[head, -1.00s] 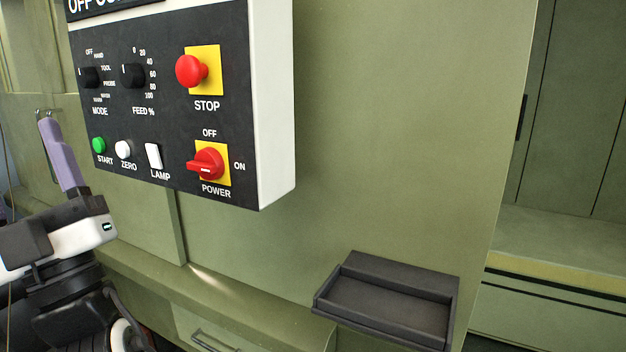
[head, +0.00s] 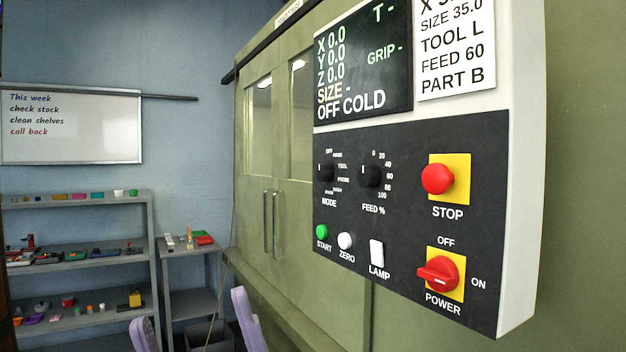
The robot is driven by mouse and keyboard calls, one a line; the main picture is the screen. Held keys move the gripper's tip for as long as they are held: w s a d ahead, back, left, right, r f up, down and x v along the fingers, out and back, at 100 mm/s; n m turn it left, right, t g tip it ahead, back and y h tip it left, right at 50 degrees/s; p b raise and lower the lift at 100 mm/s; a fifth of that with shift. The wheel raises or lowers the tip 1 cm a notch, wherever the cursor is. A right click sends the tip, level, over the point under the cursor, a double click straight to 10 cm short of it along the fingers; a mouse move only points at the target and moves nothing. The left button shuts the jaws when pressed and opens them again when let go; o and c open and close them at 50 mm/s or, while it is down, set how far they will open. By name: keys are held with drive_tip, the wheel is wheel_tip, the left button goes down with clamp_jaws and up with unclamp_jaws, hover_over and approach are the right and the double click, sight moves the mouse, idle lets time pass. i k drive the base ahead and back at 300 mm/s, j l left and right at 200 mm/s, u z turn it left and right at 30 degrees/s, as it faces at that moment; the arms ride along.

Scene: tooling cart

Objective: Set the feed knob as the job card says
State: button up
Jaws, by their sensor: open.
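The feed knob (head: 371,176), a small black dial marked FEED %, is on the black control panel, between the mode knob and the red stop button. Its scale runs 0 to 100 around the upper and right side. Its white mark stands upright, seemingly toward 0; the slanted view makes the exact setting unsure. The white job card (head: 456,45) at the top right reads SIZE 35.0, TOOL L, FEED 60, PART B; its top line is cut off. My gripper (head: 192,305) shows as two lavender fingers at the bottom, spread apart and empty, left of and below the panel.
Near the feed knob are the mode knob (head: 326,173), stop button (head: 437,179), start button (head: 321,231), lamp switch (head: 376,253) and power switch (head: 438,273). The screen (head: 364,65) reads OFF COLD. Loaded shelves (head: 80,256) and a whiteboard (head: 72,125) stand at the left.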

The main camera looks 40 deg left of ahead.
sight(368, 176)
drive_tip(key=u, duration=0.95)
